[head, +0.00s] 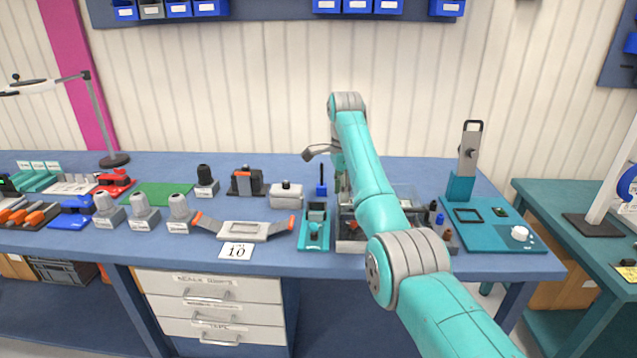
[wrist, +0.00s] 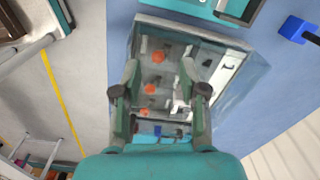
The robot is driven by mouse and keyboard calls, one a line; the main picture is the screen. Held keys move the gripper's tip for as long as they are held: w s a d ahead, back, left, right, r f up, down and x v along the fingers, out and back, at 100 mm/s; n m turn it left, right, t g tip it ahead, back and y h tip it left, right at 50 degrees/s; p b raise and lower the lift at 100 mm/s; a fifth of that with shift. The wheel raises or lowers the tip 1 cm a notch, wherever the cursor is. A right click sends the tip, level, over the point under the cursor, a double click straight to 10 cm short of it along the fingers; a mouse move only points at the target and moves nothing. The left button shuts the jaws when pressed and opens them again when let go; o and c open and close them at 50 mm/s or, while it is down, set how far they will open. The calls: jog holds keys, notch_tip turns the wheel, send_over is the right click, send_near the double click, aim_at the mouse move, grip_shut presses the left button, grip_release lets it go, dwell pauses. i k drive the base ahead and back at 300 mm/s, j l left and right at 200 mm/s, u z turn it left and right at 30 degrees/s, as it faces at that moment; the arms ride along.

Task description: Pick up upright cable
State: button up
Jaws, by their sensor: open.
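My gripper (wrist: 160,100) is open, with its two fingers apart over a clear-walled box (wrist: 180,23) in the wrist view. Nothing shows held between them. Inside the box are small orange pieces (wrist: 158,57) and white and dark parts (wrist: 181,90). I cannot tell which of these, if any, is the upright cable. In the head view the box (head: 352,246) stands on the bench, largely covered by my arm. My gripper (head: 341,178) is mostly hidden there behind the arm.
A blue stand with a dark upright piece (head: 321,188) is left of the box. A teal fixture (head: 314,238) stands beside the box. A teal panel with a tall bracket (head: 495,242) is to the right. Grey-capped blocks (head: 143,212) and a grey double-handled tray (head: 243,231) are left.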

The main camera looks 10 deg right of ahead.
aim_at(321, 188)
jog(key=i+l, duration=0.1)
jog(key=i, duration=0.85)
jog(key=l, duration=0.35)
